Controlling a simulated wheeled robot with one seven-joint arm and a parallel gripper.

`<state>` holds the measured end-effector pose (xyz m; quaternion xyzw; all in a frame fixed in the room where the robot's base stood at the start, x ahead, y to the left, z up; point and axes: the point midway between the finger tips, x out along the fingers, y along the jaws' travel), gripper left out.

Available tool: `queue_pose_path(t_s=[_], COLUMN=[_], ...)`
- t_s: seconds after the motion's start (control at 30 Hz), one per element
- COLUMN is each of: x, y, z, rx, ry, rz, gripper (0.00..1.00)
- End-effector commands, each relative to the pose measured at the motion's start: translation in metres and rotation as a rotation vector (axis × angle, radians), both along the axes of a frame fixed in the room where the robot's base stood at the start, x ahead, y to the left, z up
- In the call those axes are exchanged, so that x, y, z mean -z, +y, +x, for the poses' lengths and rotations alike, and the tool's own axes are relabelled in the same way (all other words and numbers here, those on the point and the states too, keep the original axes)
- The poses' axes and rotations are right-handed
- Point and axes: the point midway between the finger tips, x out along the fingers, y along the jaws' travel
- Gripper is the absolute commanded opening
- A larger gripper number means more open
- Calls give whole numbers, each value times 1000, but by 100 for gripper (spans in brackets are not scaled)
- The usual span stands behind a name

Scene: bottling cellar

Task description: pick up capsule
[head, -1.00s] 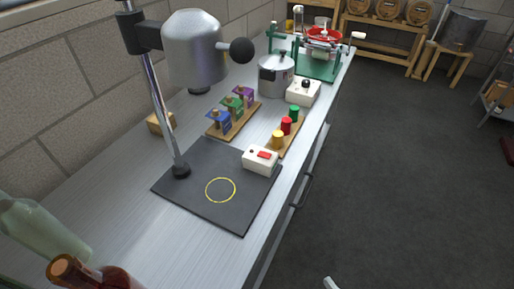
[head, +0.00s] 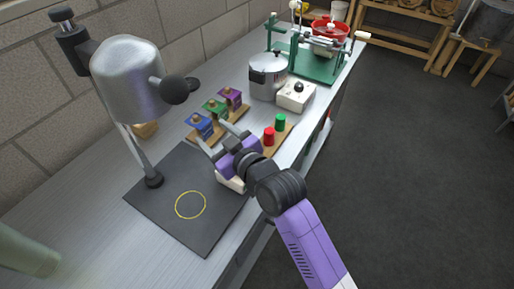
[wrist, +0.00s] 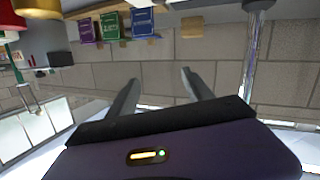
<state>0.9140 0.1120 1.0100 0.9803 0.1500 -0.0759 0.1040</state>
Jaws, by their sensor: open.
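A red capsule (head: 269,137) and a green capsule (head: 280,122) stand upright on a wooden strip (head: 277,142) along the bench's front side. A yellow capsule is hidden behind my gripper in the head view; it shows at the top left of the wrist view (wrist: 38,6), close to the red one (wrist: 9,17). My gripper (head: 210,131) is open with nothing between its fingers. It is above the bench, beside the strip, with its fingers pointing towards the wall. The wrist view looks upside down, with the open fingers (wrist: 160,88) in front of the wall.
Blue (head: 199,125), green (head: 215,109) and purple (head: 231,97) boxes stand on a wooden board beyond my fingers. A lamp-like metal head (head: 127,78) on a post rises from a black mat (head: 165,220). A steel pot (head: 268,80) and white switch box (head: 296,95) stand farther back.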

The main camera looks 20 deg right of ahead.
Motion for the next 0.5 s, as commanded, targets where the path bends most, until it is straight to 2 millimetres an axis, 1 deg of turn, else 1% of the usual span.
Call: queue_pose_path(t_s=[0.03,0.1,0.23,0.33,0.4,0.47,0.5], x=[-12,-15,-16,-17,-17,-15,-10], y=[2,7,8,0,-12,-26,-37], z=[20,39,68,83,88,88,83], rx=[-34,-89,-204,-297,-370,-448,-513], ry=[12,52,144,228,301,380,442], rz=[-61,-154,-357,-528,-655,-777,-858], gripper=[59,59,59,59,59,59,59])
